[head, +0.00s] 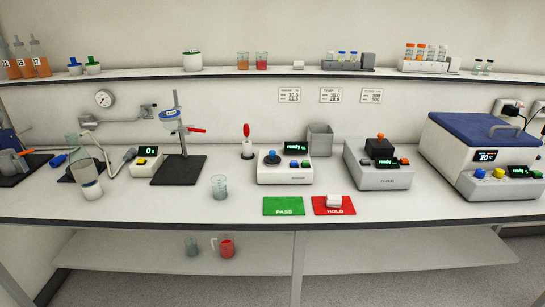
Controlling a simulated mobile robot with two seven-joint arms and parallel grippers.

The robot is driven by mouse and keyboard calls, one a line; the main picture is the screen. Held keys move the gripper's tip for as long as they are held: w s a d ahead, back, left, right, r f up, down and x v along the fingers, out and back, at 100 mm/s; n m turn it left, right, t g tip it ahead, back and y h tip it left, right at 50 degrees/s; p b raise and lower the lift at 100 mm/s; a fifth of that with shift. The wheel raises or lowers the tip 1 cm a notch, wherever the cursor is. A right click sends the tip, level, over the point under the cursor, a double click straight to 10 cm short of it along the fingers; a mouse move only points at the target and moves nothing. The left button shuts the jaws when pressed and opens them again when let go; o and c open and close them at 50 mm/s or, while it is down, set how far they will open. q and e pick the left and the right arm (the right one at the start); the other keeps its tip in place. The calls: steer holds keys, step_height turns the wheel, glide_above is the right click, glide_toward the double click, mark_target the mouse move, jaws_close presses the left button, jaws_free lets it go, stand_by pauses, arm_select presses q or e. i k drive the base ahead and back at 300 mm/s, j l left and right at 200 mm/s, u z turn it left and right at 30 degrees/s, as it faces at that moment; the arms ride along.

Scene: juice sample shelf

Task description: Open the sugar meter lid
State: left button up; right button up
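A white meter (285,170) stands on the bench in the middle of the head view. It has a small display reading "ready" and blue and green buttons; its front label is too small to read. A round part with a dark blue top (272,157) sits on its upper left, apparently the lid and apparently down. A grey meter (378,172) with a black block on top stands to its right; its label seems to read "CLOUD". I cannot tell for certain which one is the sugar meter. Neither of my grippers is in view.
A green PASS mat (284,212) and a red HOLD mat (324,211) bearing a small white block lie in front. A glass beaker (219,188) and a red-handled dropper (246,140) stand nearby. A grey bin (320,138) is behind; a blue-lidded bath (470,140) is right.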

mark_target(271, 158)
steer(key=i+l, duration=0.15)
steer(key=l, duration=0.2)
steer(key=i+l, duration=0.2)
steer(key=l, duration=0.15)
steer(key=i+l, duration=0.15)
steer(key=l, duration=0.2)
steer(key=i+u, duration=0.05)
